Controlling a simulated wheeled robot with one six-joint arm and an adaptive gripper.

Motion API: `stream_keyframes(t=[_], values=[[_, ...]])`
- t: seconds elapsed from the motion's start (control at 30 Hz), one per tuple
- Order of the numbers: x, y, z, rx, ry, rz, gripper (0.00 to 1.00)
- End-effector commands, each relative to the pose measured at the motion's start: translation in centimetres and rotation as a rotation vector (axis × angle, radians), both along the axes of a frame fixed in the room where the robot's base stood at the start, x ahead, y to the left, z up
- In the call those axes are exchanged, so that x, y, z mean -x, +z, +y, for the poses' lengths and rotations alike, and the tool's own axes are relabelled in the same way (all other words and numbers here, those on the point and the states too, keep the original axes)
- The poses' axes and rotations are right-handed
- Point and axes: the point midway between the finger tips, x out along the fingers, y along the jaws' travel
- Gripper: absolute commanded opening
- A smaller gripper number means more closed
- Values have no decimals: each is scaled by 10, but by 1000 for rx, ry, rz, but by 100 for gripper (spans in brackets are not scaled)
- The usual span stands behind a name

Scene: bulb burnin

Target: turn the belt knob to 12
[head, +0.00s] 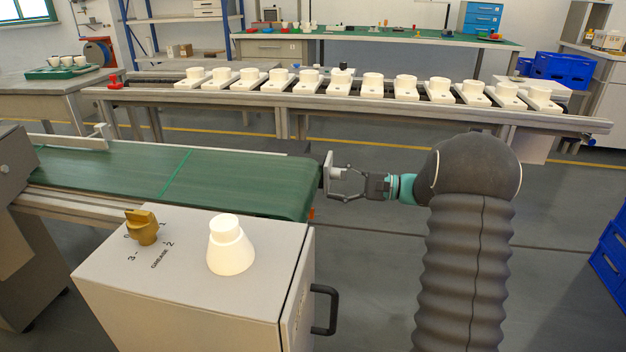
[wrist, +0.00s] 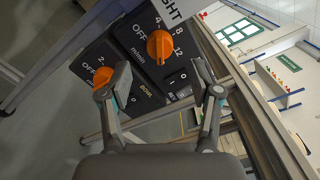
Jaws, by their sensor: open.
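The belt knob (wrist: 160,47) is an orange dial on a dark panel (wrist: 128,43) in the wrist view. The marks OFF, 4, 8 and 12 and the label m/min surround it. Its exact pointing is too small to tell. My gripper (wrist: 163,84) has its two fingers spread apart, with the knob beyond and between them in the picture. Nothing is held, and contact with the knob does not show. In the head view my gripper (head: 345,180) is at the right end of the green conveyor belt (head: 235,181), by a pale upright plate; the knob's face is hidden there.
A second orange knob (wrist: 103,77) is on a neighbouring panel, close to my left finger. A rocker switch (wrist: 177,77) sits below the belt knob. In the head view, a grey cabinet (head: 190,300) carries a brass knob (head: 142,227) and a white bulb-shaped piece (head: 230,247).

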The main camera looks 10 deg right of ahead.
Motion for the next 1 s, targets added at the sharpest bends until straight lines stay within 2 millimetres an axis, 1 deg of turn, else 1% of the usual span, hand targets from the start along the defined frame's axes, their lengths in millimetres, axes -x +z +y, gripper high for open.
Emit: stream_keyframes(t=[0.03, 0.1, 0.2, 0.33, 0.5, 0.77, 0.8, 0.87, 0.9, 0.97, 1.0], values=[[-3, 0, 11, 0, 6, 0, 63], [-8, 0, 22, 1, 5, 0, 63], [-14, 0, 37, 0, 6, 0, 63], [-20, 0, 50, 0, 4, 0, 63], [-23, 0, 58, 1, 5, 0, 63], [-23, 0, 59, 1, 5, 0, 63], [-23, 0, 59, 1, 5, 0, 58], [-23, 0, 59, 1, 5, 0, 43], [-23, 0, 59, 1, 5, 0, 33], [-23, 0, 59, 1, 5, 0, 18], [-23, 0, 59, 1, 5, 0, 8]])
